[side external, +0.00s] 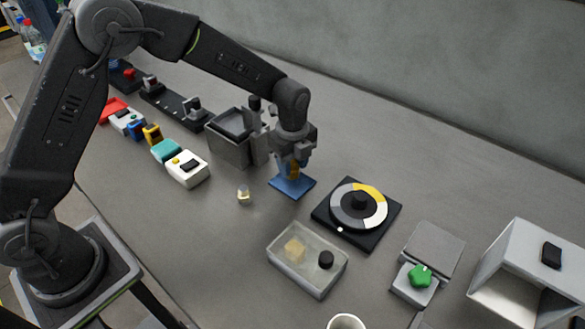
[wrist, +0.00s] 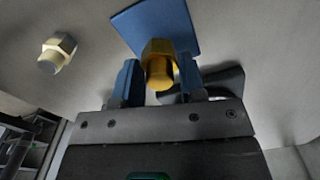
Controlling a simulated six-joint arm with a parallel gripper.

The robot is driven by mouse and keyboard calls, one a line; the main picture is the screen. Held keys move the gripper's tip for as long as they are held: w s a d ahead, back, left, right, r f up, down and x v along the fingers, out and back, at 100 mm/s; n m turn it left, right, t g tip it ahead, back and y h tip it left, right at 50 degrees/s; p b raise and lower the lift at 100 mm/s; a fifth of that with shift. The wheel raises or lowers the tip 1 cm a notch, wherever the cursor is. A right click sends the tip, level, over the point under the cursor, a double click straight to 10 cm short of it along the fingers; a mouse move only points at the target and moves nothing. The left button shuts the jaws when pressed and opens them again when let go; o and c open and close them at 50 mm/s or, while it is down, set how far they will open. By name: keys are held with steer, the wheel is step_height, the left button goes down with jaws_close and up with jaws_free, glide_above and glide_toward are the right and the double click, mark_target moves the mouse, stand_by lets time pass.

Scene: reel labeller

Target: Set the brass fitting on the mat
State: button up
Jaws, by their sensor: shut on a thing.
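The brass fitting (wrist: 159,66), a gold hex-headed piece, is between the blue fingers of my gripper (wrist: 158,80) in the wrist view. My gripper is shut on it. In the side view my gripper (side external: 292,172) points down over the blue mat (side external: 293,188), a small flat square on the table. The mat also shows behind the fitting in the wrist view (wrist: 140,20). In the side view the fitting is mostly hidden by the fingers, and I cannot tell whether it touches the mat.
A pale fitting (side external: 243,195) stands left of the mat; it also shows in the wrist view (wrist: 57,53). A dial with coloured segments (side external: 381,224) is to the right. A clear-lidded box (side external: 307,262) is in front. A grey bin (side external: 228,148) is behind left.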

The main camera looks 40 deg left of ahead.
steer(key=shift+f, duration=1)
steer(key=shift+f, duration=0.15)
steer(key=o, duration=1)
